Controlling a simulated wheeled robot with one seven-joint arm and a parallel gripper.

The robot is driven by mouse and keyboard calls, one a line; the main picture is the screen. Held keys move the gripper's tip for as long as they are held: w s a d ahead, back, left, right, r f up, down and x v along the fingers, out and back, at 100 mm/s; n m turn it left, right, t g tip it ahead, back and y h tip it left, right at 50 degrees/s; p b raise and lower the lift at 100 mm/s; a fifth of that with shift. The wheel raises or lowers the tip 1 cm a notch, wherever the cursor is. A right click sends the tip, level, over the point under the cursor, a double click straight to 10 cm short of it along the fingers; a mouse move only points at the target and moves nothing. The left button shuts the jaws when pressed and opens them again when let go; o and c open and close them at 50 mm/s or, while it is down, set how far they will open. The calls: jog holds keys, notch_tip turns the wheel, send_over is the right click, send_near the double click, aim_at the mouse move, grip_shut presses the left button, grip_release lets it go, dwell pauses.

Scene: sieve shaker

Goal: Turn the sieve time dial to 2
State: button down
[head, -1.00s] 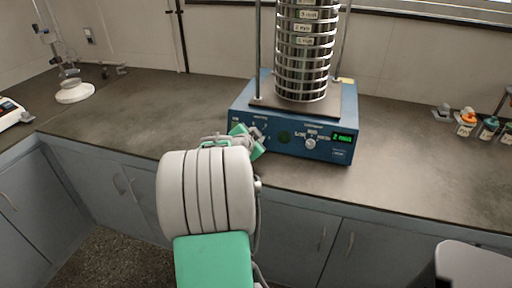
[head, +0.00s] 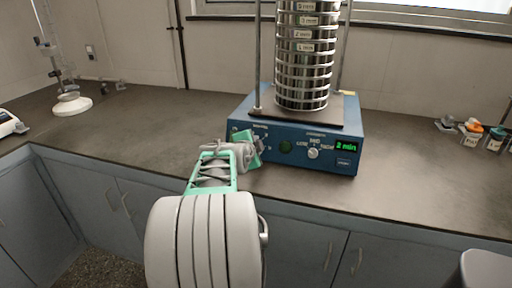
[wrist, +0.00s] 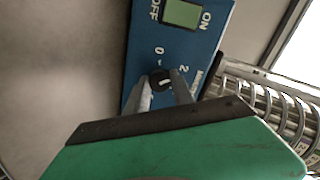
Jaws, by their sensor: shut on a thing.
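The time dial (wrist: 160,76) is a small dark knob with a pale mark on the blue shaker panel, with "0" and "2" printed around it. My gripper (wrist: 162,82) has its two grey fingers closed on the knob, one on each side, in the wrist view. The mark's exact heading is hard to tell. In the head view my gripper (head: 262,146) reaches the left part of the blue sieve shaker's (head: 300,160) front and hides the dial. The shaker's display (head: 346,147) shows a green "2 min".
A white knob (head: 313,153) sits on the panel right of my gripper. A green ON/OFF switch (wrist: 182,14) is beyond the dial in the wrist view. A tall sieve stack (head: 305,60) stands on the shaker between rods. The counter to the left is mostly clear.

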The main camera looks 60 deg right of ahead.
jog(key=c, duration=1.1)
grip_release()
jog(key=v, duration=0.7)
jog(key=shift+a+r, duration=0.2)
jog(key=shift+a, duration=0.15)
